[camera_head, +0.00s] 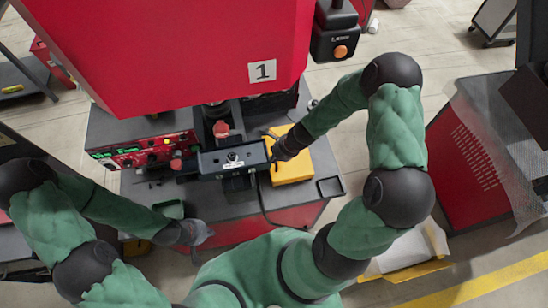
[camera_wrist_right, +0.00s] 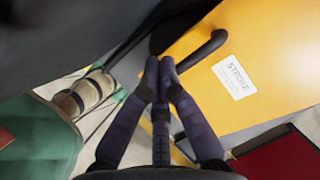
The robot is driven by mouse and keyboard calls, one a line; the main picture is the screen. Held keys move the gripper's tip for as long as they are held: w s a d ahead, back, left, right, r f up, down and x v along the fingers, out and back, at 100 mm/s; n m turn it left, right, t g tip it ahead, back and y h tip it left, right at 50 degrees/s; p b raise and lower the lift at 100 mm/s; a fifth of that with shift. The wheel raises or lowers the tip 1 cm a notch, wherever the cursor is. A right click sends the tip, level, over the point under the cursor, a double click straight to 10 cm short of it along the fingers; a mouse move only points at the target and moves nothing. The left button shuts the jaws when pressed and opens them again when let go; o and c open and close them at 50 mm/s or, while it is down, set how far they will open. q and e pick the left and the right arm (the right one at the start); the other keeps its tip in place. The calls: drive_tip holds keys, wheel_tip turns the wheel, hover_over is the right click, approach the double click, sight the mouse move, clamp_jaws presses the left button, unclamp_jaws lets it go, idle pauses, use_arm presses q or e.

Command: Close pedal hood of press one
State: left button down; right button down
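Press one (camera_head: 190,45) is the large red machine with a "1" plate, above a dark table. A small yellow part (camera_head: 137,247) shows low by the table's front left, mostly behind my left forearm; I cannot tell if it is the pedal hood. My left gripper (camera_head: 200,236) hangs empty at the table's front edge; its finger opening is unclear. My right gripper (camera_head: 274,152) is beside a yellow box (camera_head: 292,168) on the table. In the right wrist view its fingertips (camera_wrist_right: 160,66) are together, close to a black curved handle (camera_wrist_right: 205,50) on the yellow box.
A red control panel (camera_head: 145,150) with buttons is on the left of the table. A dark fixture (camera_head: 232,158) stands in the middle. A black button box (camera_head: 335,40) is at the back. A red cabinet (camera_head: 465,165) stands at the right.

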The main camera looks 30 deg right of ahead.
drive_tip(key=shift+r, duration=0.1)
idle(0.4)
drive_tip(key=v, duration=1.1)
drive_tip(key=shift+d+r, duration=0.25)
drive_tip(key=shift+r, duration=0.05)
drive_tip(key=shift+s, duration=0.15)
